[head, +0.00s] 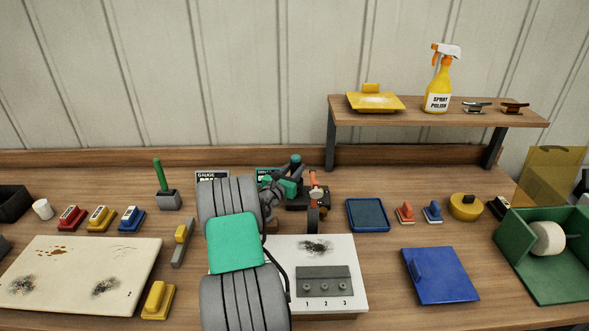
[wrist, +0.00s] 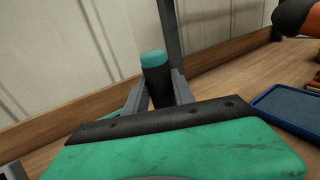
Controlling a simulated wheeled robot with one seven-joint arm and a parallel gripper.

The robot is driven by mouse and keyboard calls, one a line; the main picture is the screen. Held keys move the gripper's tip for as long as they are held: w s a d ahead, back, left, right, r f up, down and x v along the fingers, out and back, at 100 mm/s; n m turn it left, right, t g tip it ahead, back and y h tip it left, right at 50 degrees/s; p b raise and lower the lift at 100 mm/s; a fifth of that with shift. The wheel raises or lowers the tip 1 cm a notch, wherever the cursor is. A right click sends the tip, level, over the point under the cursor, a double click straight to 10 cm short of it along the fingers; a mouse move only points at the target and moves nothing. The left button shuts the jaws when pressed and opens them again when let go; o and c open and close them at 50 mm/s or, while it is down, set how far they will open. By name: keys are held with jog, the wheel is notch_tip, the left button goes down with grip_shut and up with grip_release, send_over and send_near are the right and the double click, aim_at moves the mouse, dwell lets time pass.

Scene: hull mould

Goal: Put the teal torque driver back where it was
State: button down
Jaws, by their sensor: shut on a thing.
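The teal torque driver shows in the wrist view as a dark grip with a teal cap (wrist: 153,59), standing roughly upright between my fingers. My gripper (wrist: 158,88) is shut on it, one finger on each side. In the head view the driver (head: 296,159) shows as a small dark and teal end above my gripper (head: 287,180), near the back of the bench. Its lower end is hidden by my gripper. A dark block (head: 321,203) is close by on the right, with an orange-handled tool (head: 313,182) upright at it. I cannot tell whether the driver touches the block.
Label cards, one dark (head: 212,176), stand behind my arm. A blue-rimmed tray (head: 367,215) lies to the right. A white board with a numbered grey block (head: 324,287) lies in front. A raised shelf (head: 430,112) with a metal leg stands at the back right. My arm hides the bench centre.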

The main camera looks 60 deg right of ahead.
jog(key=shift+f, duration=0.2)
jog(key=c, duration=1.1)
grip_release()
jog(key=shift+o, duration=0.2)
jog(key=shift+r, duration=0.1)
